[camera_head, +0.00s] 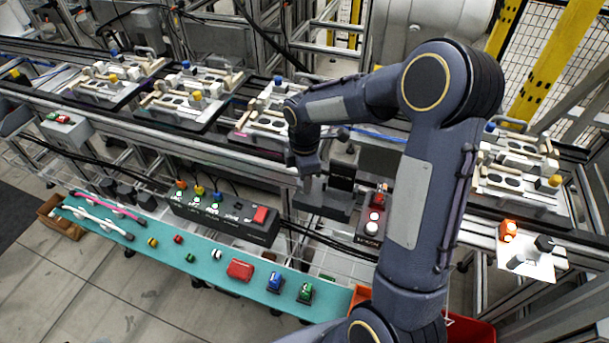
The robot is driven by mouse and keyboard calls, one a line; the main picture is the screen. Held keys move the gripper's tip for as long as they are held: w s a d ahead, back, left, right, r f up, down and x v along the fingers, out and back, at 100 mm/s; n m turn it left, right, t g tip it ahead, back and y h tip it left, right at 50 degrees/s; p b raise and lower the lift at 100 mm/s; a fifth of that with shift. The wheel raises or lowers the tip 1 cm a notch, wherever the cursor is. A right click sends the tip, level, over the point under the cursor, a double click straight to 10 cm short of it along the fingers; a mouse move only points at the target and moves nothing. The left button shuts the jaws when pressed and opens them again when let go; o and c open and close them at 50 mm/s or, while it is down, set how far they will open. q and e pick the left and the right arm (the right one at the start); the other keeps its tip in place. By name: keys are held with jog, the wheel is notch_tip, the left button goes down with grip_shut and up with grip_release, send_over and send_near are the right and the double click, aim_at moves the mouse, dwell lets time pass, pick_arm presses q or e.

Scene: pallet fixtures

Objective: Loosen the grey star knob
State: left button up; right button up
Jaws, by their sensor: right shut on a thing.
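My right arm comes in from the bottom right, bends at its elbow and reaches left across the conveyor. Its gripper (309,185) points down at the dark grey fixture block (328,208) in front of the conveyor. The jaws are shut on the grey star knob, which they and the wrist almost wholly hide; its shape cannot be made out. My left gripper is not in view.
Pallets with fixtures (190,98) stand along the conveyor. A black button box (222,218) is left of my gripper. A teal shelf (130,228) holds buttons and switches. A lit orange button (508,230) is at the right.

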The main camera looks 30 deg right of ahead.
jog(key=n+p, duration=0.1)
jog(key=n, duration=0.3)
jog(key=shift+r+n, duration=0.1)
jog(key=shift+n, duration=0.2)
jog(key=shift+n+p, duration=0.5)
jog(key=shift+n, duration=1.4)
jog(key=o, duration=1)
notch_tip(320, 180, up, 8)
jog(key=shift+f+b, duration=0.15)
jog(key=shift+b, duration=0.15)
